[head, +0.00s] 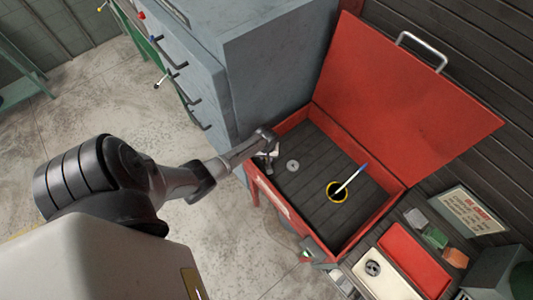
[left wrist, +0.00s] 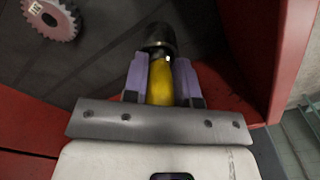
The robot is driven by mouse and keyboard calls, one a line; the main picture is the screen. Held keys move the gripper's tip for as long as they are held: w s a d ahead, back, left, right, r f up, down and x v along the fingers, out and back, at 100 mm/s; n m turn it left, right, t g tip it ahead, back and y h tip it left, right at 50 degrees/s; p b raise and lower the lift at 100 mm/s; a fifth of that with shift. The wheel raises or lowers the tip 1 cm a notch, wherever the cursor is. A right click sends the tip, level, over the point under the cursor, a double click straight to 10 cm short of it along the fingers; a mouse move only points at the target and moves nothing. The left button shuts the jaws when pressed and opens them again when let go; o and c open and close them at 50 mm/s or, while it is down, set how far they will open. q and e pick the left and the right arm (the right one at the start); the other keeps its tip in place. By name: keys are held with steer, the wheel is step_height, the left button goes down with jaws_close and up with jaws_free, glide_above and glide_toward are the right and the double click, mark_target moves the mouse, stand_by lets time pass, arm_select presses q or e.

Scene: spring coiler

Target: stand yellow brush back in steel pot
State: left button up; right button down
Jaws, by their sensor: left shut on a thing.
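My left gripper (head: 268,150) is over the left corner of the open red bin (head: 385,215). In the left wrist view its purple-padded fingers (left wrist: 161,82) are shut on the yellow brush (left wrist: 160,80). The brush has a yellow body and a dark end that points away from the wrist. The brush can hardly be made out in the head view. A dark pot with a yellow rim (head: 328,191) stands inside the bin, with a white and blue brush (head: 349,179) leaning in it. I cannot tell whether this pot is steel. My right gripper is not in view.
A toothed disc (head: 293,165) lies on the bin floor and shows reddish in the left wrist view (left wrist: 50,18). The raised red lid (head: 400,85) stands behind. A grey cabinet (head: 280,65) stands close to the left. A cream tray (head: 390,284) is at lower right.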

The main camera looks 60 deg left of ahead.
arm_select(q)
steer(key=o, duration=1)
steer(key=shift+c, duration=0.2)
steer(key=shift+o, duration=0.3)
step_height(320, 180, up, 14)
steer(key=p, duration=0.1)
steer(key=shift+p, duration=0.35)
